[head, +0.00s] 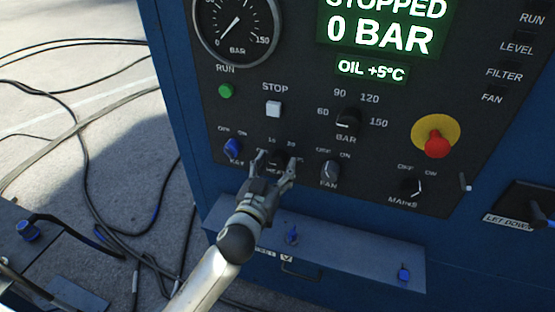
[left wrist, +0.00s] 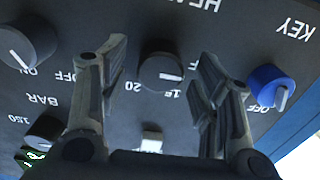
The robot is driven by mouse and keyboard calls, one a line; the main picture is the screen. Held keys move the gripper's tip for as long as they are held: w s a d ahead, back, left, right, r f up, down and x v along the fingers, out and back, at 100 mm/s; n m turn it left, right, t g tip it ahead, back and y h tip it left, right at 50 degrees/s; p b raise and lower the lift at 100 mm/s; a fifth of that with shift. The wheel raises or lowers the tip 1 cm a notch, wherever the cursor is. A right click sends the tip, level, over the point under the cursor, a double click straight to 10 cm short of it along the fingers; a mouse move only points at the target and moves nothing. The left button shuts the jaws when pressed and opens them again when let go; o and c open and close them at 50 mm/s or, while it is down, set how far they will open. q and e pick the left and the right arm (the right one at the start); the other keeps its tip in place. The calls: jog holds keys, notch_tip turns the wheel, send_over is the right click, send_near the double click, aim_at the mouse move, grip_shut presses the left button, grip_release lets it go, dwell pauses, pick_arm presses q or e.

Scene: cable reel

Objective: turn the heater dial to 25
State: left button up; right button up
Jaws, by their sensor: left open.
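The heater dial is a black round knob (head: 278,156) in the lower row of the control panel, under small numbers and partly hidden by my left gripper (head: 275,161). In the left wrist view the heater dial (left wrist: 160,71) appears upside down, with a white pointer mark toward the right and slightly down, near the 15 label; a 20 label is beside it. The left gripper (left wrist: 163,75) is open, with one finger on each side of the dial. Gaps show between the fingers and the knob in that view. My right gripper is not in view.
A blue key switch (head: 232,148) is left of the heater dial and the fan knob (head: 329,170) is right of it. The bar selector (head: 348,120) and red emergency button (head: 437,145) are higher. A blue ledge (head: 330,252) juts out below. The display reads stopped, 0 bar, oil +5°C.

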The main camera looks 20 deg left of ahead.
pick_arm(q)
jog(key=shift+w, duration=0.8)
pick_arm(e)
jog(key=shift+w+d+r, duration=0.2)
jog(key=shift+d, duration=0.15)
pick_arm(q)
jog(key=c, duration=1)
jog(key=shift+c, duration=0.2)
